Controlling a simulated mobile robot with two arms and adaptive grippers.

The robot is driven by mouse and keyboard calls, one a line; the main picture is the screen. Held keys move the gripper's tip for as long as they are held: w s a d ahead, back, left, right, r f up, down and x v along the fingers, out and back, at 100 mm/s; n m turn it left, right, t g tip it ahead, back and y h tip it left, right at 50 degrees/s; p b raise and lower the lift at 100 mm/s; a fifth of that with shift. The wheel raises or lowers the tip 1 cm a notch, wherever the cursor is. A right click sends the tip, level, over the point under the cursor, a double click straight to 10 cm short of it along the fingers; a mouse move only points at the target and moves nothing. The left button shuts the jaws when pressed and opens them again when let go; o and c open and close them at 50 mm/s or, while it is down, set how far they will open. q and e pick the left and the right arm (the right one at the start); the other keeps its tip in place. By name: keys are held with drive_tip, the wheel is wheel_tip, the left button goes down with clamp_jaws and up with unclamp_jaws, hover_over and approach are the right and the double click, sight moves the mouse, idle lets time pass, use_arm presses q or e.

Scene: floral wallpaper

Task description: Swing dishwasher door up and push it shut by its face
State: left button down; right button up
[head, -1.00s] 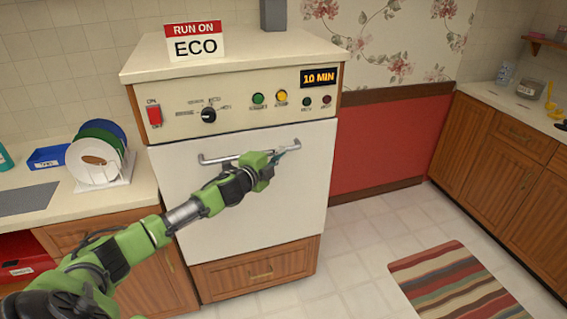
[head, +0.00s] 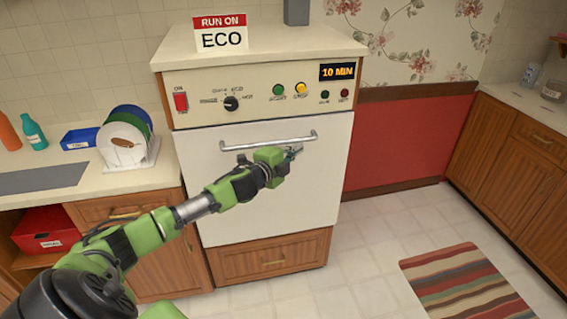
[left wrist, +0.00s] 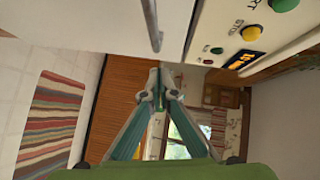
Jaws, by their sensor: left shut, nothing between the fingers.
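The white dishwasher door (head: 265,195) stands upright below the control panel (head: 270,92) and looks flush or nearly so; I cannot tell whether it is fully latched. A long metal bar handle (head: 268,142) runs across its upper part. My left gripper (head: 298,150) is shut and empty, just below the handle's right end and in front of the door's upper right face. Whether it touches the door is unclear. In the left wrist view its closed fingertips (left wrist: 160,88) point along the white door, with part of the handle (left wrist: 152,25) above them. My right gripper is out of view.
A sign (head: 221,32) stands on the dishwasher top. A striped rug (head: 468,285) lies on the floor at right. The floor before the dishwasher is clear.

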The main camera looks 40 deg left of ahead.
use_arm(q)
drive_tip(key=s+b, duration=0.2)
drive_tip(key=s, duration=0.5)
drive_tip(key=shift+r, duration=0.2)
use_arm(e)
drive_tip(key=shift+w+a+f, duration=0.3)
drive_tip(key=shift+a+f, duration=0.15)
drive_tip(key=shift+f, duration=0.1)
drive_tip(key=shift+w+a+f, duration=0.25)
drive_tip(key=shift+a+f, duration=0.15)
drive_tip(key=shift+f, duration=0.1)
use_arm(q)
drive_tip(key=shift+s+d, duration=0.1)
drive_tip(key=shift+s, duration=0.05)
